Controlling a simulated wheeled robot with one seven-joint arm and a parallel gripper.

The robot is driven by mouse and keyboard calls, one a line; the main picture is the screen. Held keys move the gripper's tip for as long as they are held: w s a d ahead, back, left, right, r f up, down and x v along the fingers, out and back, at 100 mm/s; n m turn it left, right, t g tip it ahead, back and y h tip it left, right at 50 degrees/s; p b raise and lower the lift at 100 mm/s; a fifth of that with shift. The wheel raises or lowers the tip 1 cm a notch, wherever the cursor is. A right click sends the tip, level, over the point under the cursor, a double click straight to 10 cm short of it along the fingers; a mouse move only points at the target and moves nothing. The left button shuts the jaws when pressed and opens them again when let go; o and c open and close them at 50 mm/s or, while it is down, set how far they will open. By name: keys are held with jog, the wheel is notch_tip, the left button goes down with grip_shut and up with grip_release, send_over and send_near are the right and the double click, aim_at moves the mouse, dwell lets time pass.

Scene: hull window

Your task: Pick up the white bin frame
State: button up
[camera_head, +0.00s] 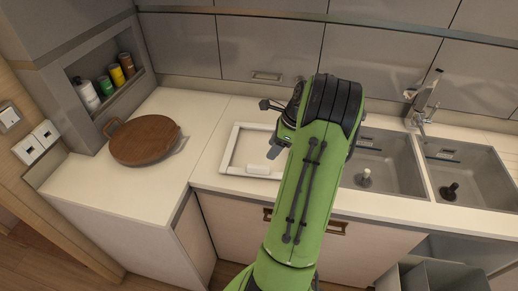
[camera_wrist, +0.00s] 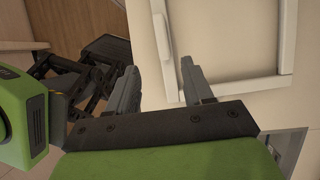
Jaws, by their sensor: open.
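The white bin frame, a flat rectangular frame (camera_head: 229,150), lies on the pale counter left of the sinks. My arm covers its right side in the head view. In the wrist view its bars (camera_wrist: 289,35) show at the upper right. My gripper (camera_wrist: 158,66) is open, with its two grey fingers apart. One bar of the frame appears between the fingers in that view; I cannot tell whether they touch it or how high they are above it. In the head view my gripper (camera_head: 276,142) is partly hidden by my green arm, over the frame's right part.
A round wooden board (camera_head: 144,140) lies on the counter at the left. Bottles (camera_head: 86,94) stand in a wall niche beyond it. Two sinks (camera_head: 470,180) and a tap (camera_head: 424,108) are at the right. Grey bins (camera_head: 445,275) sit below the counter at the lower right.

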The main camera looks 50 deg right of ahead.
aim_at(258, 166)
jog(key=x, duration=0.8)
jog(key=b+x, duration=0.1)
jog(key=x, duration=0.3)
jog(key=shift+w+d+f, duration=0.1)
jog(key=shift+w+f, duration=0.1)
jog(key=shift+w, duration=0.25)
jog(key=shift+s+r, duration=0.1)
jog(key=shift+c, duration=0.5)
grip_shut()
